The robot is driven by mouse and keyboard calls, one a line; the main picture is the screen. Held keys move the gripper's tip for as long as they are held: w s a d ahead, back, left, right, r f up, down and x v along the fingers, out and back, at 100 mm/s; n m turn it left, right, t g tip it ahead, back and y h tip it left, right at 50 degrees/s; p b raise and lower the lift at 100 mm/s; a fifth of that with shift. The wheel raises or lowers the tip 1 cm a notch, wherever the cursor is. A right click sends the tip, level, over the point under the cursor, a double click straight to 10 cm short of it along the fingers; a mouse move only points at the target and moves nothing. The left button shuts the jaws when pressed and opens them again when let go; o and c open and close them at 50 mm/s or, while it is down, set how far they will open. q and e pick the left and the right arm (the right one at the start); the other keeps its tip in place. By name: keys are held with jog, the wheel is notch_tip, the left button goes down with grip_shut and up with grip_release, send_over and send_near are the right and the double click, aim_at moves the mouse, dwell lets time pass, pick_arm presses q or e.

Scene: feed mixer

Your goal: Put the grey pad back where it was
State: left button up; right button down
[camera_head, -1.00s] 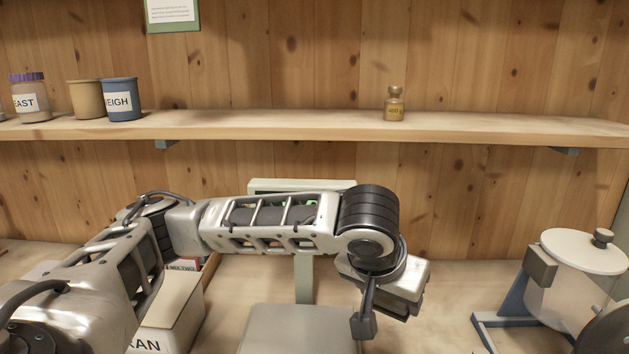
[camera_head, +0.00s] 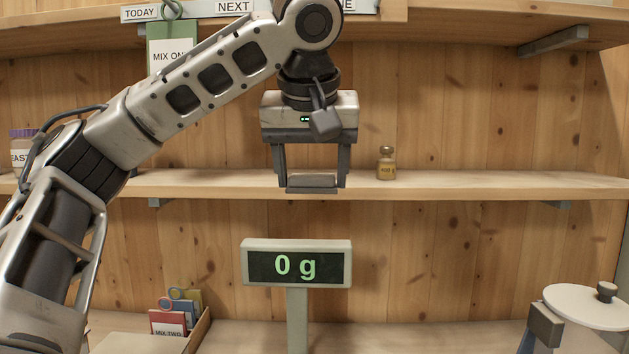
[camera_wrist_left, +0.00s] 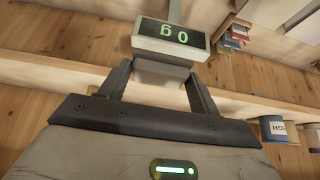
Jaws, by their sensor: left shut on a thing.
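My left gripper (camera_head: 312,186) hangs pointing down in front of the middle shelf in the head view. Its two fingers are shut on the grey pad (camera_head: 312,181), a small flat block held level between the fingertips. In the left wrist view the pad (camera_wrist_left: 160,74) shows between the fingers, just under the scale display (camera_wrist_left: 174,38) in the picture. In the head view the scale display (camera_head: 296,265) reads 0 g and stands below the gripper. The scale's plate is out of view. My right gripper is not in view.
A small labelled bottle (camera_head: 386,164) stands on the middle shelf (camera_head: 470,184), right of the gripper. A box of coloured cards (camera_head: 178,316) is at lower left. A white-lidded machine (camera_head: 585,306) is at lower right. A blue mug (camera_wrist_left: 276,130) shows in the wrist view.

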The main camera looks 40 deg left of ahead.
pick_arm(q)
jog(key=shift+w+a+r, duration=0.1)
jog(key=shift+a+r, duration=0.1)
jog(key=shift+a, duration=0.1)
jog(key=w+a, duration=0.2)
jog(key=w, duration=0.1)
jog(key=w+a, duration=0.3)
jog(key=w+a+p, duration=0.1)
jog(key=w+a, duration=0.2)
jog(key=w, duration=0.1)
jog(key=shift+a+r, duration=0.15)
jog(key=shift+a, duration=0.05)
jog(key=shift+w+a+p, duration=0.35)
jog(key=shift+w+a, duration=0.1)
jog(key=shift+w, duration=0.05)
jog(key=shift+w+a+p, duration=0.7)
jog(key=shift+w+p, duration=0.05)
jog(key=shift+w, duration=0.15)
jog(key=shift+x, duration=0.8)
jog(key=shift+f, duration=0.2)
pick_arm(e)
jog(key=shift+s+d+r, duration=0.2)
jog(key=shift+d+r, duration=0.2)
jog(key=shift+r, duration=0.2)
pick_arm(q)
jog(key=shift+f, duration=0.2)
jog(key=o, duration=0.9)
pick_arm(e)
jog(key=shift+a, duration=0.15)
